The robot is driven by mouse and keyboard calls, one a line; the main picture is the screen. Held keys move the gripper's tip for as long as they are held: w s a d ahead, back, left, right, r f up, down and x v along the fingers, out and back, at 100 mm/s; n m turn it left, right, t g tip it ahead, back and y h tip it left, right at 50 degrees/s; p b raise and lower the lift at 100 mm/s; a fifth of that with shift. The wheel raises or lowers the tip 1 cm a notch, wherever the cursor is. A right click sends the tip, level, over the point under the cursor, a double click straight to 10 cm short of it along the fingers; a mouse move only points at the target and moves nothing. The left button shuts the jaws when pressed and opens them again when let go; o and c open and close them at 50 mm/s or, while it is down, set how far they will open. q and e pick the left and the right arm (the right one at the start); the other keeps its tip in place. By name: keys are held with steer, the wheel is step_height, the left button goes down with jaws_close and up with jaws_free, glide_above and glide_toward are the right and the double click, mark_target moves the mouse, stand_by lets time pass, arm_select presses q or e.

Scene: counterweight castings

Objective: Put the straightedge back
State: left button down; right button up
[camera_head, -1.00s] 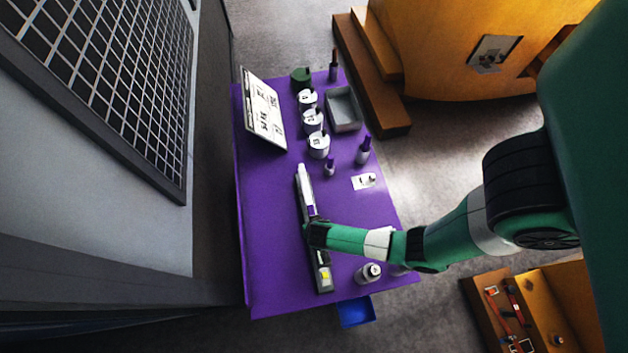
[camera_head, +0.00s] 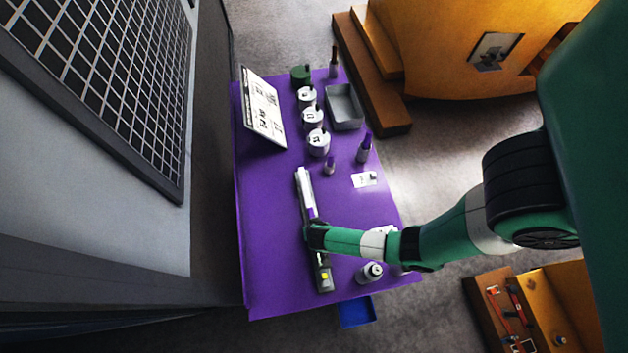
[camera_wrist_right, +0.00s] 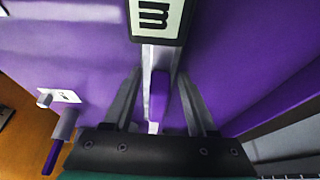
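A long narrow grey-and-white bar, seemingly the straightedge (camera_head: 304,186), lies lengthwise on the purple table. A darker grey piece with a yellow patch (camera_head: 323,276) is in line with it at the near end; I cannot tell whether they are one piece. My right gripper (camera_head: 312,222) is over the middle of this line, and my arm hides part of it. In the right wrist view the two fingers of my right gripper (camera_wrist_right: 160,84) stand apart, either side of a purple block (camera_wrist_right: 160,98) on the bar, with gaps visible. A plate with a black mark (camera_wrist_right: 158,16) lies beyond the fingertips. My left gripper is not in view.
A white printed board (camera_head: 263,108) stands at the left edge of the table (camera_head: 270,220). Several white cylinders (camera_head: 313,118), a grey tray (camera_head: 345,123) and purple-topped pieces (camera_head: 364,148) are at the far side. A small bottle-like item (camera_head: 369,272) is near right. A blue bin (camera_head: 357,311) sits beyond the near edge.

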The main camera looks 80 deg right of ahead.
steer(key=shift+r, duration=0.1)
steer(key=shift+r, duration=0.35)
steer(key=p+v, duration=0.4)
steer(key=v, duration=0.7)
steer(key=shift+a, duration=0.25)
steer(key=shift+r, duration=0.15)
